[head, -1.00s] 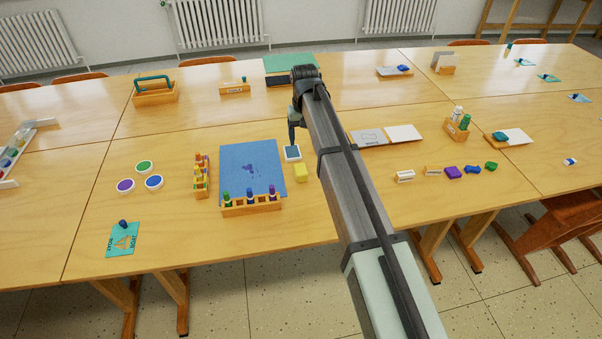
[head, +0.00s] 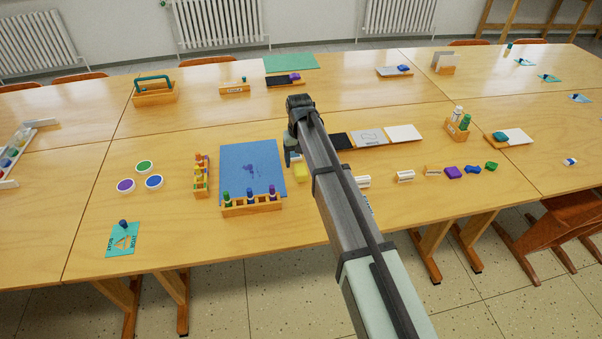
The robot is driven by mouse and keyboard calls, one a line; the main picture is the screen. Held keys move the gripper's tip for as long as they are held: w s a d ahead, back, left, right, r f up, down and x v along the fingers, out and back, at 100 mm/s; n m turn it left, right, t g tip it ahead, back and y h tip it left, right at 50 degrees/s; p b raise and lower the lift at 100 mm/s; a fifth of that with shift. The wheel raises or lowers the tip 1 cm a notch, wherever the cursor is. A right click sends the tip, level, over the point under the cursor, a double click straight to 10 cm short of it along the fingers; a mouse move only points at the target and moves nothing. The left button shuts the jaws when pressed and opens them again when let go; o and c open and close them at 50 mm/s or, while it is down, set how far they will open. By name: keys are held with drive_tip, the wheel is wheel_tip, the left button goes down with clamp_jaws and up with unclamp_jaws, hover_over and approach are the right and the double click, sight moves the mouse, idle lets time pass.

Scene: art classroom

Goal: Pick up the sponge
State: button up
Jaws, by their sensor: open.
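The sponge appears to be the small yellow block (head: 300,174) on the table, just right of the blue mat's edge. Its upper part is partly covered by my gripper. My gripper (head: 292,162) points down over this spot, open and empty. The fingertips look close to the block's top left edge, but I cannot tell how high above it they are.
The blue mat (head: 248,165) lies just left, with an orange marker rack (head: 252,208) at its front edge. White blocks (head: 404,176) and a purple piece (head: 453,172) lie to the right.

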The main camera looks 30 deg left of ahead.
sight(301, 169)
drive_tip(key=f, duration=0.4)
drive_tip(key=shift+s+d+f, duration=0.15)
drive_tip(key=shift+d+f, duration=0.25)
drive_tip(key=shift+c, duration=0.3)
drive_tip(key=c, duration=1.1)
drive_tip(key=shift+o, duration=0.2)
drive_tip(key=shift+r, duration=5.05)
